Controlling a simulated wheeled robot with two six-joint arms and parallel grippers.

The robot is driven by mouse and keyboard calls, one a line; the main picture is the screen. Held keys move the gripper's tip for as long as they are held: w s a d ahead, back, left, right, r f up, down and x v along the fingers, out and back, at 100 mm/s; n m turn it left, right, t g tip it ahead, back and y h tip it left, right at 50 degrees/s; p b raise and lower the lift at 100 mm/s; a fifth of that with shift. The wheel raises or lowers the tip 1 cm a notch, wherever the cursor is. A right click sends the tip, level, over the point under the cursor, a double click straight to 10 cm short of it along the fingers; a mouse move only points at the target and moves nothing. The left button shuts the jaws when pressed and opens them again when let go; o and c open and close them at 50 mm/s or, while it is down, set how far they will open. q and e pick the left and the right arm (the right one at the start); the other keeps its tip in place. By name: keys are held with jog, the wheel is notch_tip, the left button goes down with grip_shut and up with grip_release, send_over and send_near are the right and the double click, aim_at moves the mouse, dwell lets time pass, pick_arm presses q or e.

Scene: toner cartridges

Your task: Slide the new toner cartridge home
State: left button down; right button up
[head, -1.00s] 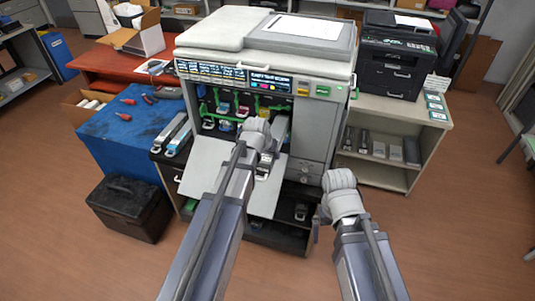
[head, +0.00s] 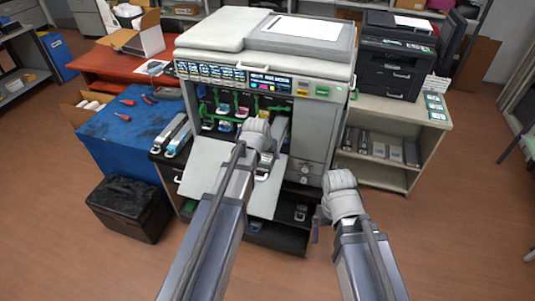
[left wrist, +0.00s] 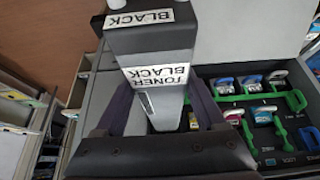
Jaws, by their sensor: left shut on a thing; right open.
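The black toner cartridge (left wrist: 158,105), a grey body with a white label reading TONER BLACK, sits between the fingers of my left gripper (left wrist: 160,118) in the left wrist view. The gripper is shut on it. In the head view my left gripper (head: 267,158) is at the open front of the copier (head: 318,125), above the lowered door (head: 215,178). My arm and wrist hide much of the cartridge there, so its depth in the slot cannot be told. My right gripper (head: 317,222) is open and empty, low and right of the copier.
Coloured cartridges with green levers (left wrist: 262,115) fill the bay beside the held one. Two long cartridges (head: 176,135) lie left of the copier. A shelf unit (head: 390,120) stands close on the right. A black box (head: 128,208) is on the floor at left.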

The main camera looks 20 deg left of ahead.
pick_arm(q)
jog(key=shift+w, duration=0.15)
jog(key=shift+w, duration=1)
jog(key=shift+w+d, duration=0.1)
jog(key=shift+w, duration=1.05)
jog(key=shift+w, duration=0.1)
jog(key=shift+w, duration=1.75)
jog(key=shift+f, duration=0.1)
